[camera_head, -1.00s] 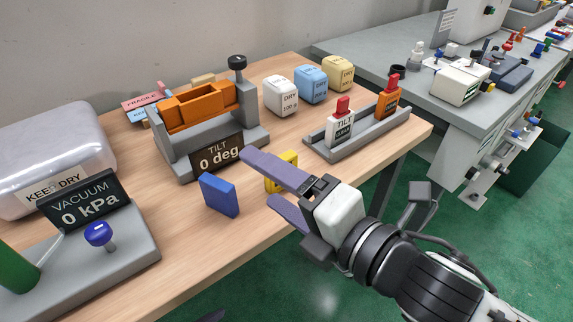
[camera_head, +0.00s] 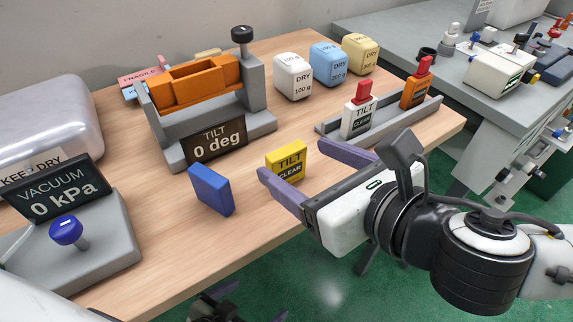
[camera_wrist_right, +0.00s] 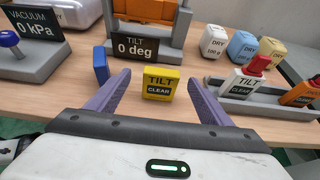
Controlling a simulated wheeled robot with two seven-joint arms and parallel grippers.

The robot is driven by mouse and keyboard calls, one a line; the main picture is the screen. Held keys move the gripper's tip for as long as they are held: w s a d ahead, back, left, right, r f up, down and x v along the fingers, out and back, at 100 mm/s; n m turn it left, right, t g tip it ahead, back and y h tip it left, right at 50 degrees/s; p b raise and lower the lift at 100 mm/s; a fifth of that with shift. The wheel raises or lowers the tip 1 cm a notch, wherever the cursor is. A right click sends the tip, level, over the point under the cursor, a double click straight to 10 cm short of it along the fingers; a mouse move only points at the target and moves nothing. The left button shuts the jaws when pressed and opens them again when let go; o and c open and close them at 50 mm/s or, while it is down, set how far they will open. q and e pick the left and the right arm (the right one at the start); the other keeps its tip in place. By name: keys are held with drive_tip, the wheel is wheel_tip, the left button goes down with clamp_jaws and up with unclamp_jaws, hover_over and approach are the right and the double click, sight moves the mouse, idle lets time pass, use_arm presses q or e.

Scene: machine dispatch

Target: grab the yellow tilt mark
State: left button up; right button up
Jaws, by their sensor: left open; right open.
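The yellow tilt mark (camera_head: 287,163), a block lettered TILT CLEAR, stands upright on the wooden table near its front edge. It also shows in the right wrist view (camera_wrist_right: 160,83). My right gripper (camera_head: 291,159) is open and empty, its purple fingers pointing at the block. In the wrist view the block sits between the two fingertips, with a gap on each side. My left gripper (camera_head: 253,301) is open, low at the bottom of the head view, below the table edge and partly cut off.
A blue block (camera_head: 211,190) stands just left of the yellow one, close to a right finger. The tilt stand (camera_head: 172,131) with an orange trough is behind. A grey rack (camera_head: 388,128) holds white and orange red-topped marks. The vacuum panel (camera_head: 62,188) is at left.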

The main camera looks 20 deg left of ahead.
sight(290, 154)
drive_tip(key=x, duration=0.5)
drive_tip(key=shift+w, duration=0.3)
drive_tip(key=c, duration=1.1)
drive_tip(key=shift+r, duration=0.1)
